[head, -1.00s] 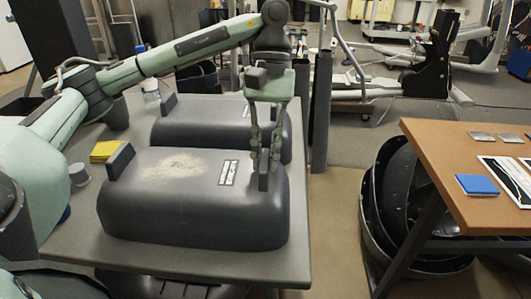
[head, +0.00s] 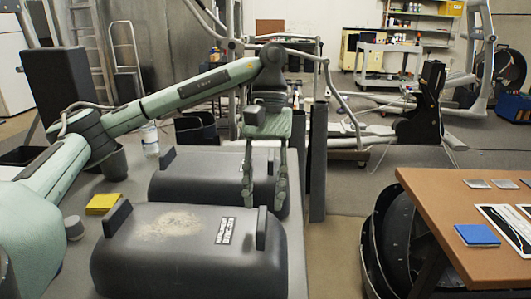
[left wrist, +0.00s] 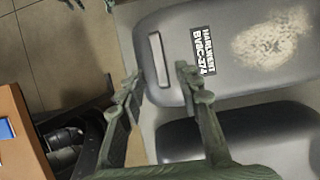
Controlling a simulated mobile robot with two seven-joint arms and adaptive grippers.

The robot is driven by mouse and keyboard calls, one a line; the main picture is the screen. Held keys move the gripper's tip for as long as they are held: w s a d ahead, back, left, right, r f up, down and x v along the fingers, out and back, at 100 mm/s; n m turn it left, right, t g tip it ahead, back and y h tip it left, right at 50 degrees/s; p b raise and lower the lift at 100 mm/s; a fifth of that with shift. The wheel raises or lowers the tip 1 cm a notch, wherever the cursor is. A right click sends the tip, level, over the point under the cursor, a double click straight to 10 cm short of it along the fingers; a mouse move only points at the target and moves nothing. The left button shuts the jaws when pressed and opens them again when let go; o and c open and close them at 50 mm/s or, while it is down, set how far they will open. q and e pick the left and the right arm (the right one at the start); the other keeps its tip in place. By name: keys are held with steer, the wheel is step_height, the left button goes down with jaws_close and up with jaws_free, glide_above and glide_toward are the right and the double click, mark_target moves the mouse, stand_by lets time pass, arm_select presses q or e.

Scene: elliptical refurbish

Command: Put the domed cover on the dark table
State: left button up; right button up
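Two grey domed covers are on the dark grey table (head: 82,256). My left gripper (head: 264,205) is open and empty at the near cover's right handle (head: 262,228). In the left wrist view my left gripper (left wrist: 157,76) has one finger on each side of this handle (left wrist: 158,60), with visible gaps. The near cover rests on the table. My right gripper is out of view.
A brown table (head: 440,215) with a blue pad (head: 477,235) stands on the right. Dark round shells (head: 385,235) lie below it. A yellow pad (head: 103,203) and a grey cup (head: 74,227) are left of the near cover. A floor gap separates the tables.

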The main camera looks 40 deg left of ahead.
arm_select(q)
steer(key=shift+v, duration=1.05)
steer(key=v, duration=0.6)
steer(key=shift+r, duration=0.2)
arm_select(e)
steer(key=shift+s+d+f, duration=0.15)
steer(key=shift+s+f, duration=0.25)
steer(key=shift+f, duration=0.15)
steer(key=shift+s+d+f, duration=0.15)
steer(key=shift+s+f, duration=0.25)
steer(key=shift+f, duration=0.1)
arm_select(q)
steer(key=shift+w+f, duration=0.1)
